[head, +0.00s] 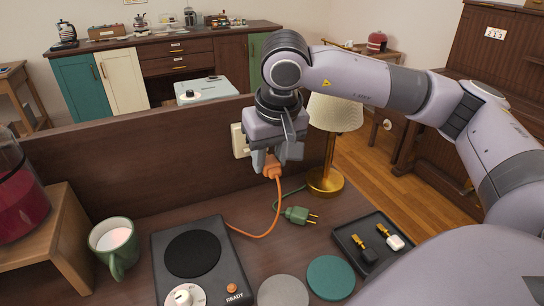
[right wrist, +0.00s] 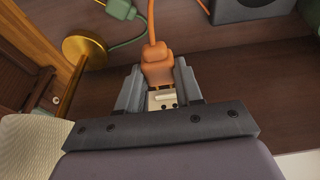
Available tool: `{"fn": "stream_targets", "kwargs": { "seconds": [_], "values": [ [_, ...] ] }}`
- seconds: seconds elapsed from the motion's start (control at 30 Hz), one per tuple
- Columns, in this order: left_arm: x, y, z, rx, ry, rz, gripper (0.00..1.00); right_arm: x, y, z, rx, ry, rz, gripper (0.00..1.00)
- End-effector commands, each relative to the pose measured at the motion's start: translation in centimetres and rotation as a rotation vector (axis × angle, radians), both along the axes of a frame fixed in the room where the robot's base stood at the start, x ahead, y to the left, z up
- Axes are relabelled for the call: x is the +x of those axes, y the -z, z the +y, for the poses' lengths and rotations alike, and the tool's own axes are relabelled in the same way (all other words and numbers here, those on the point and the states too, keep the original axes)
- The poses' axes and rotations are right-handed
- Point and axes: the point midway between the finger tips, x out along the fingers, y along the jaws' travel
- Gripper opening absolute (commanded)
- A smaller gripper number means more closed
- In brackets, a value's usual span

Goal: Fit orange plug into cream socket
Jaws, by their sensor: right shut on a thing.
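The orange plug (head: 271,167) hangs below my right gripper (head: 276,160), which is shut on it; its orange cord runs down to the table. In the right wrist view the plug (right wrist: 157,68) sits between the two fingers of my gripper (right wrist: 158,88), cord leading away from the palm. Beside its prong end is a small pale piece with dark spots; I cannot tell whether it is part of the socket. The cream socket (head: 238,141) is on the upright wooden panel, partly hidden behind my right gripper. The gap between plug and socket is unclear. My left gripper is not in view.
A brass lamp (head: 325,181) stands close right of my gripper. A green plug (head: 299,215) lies on the table. A tray (head: 348,238) holds black and white plugs. A hot plate (head: 159,262), green mug (head: 115,245) and two round coasters (head: 330,278) fill the front.

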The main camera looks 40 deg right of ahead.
Motion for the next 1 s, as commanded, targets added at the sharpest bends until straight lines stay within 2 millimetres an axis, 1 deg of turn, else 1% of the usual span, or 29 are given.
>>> {"fn": "stream_targets", "kwargs": {
  "seconds": [0.87,1.0],
  "values": [
    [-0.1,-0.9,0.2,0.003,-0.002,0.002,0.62,4.3,-0.1,-1.1,-0.001,0.001,-0.001,0.05],
    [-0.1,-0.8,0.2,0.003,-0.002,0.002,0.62,4.3,0.0,-1.0,-0.001,0.000,-0.001,0.05]
  ]
}}
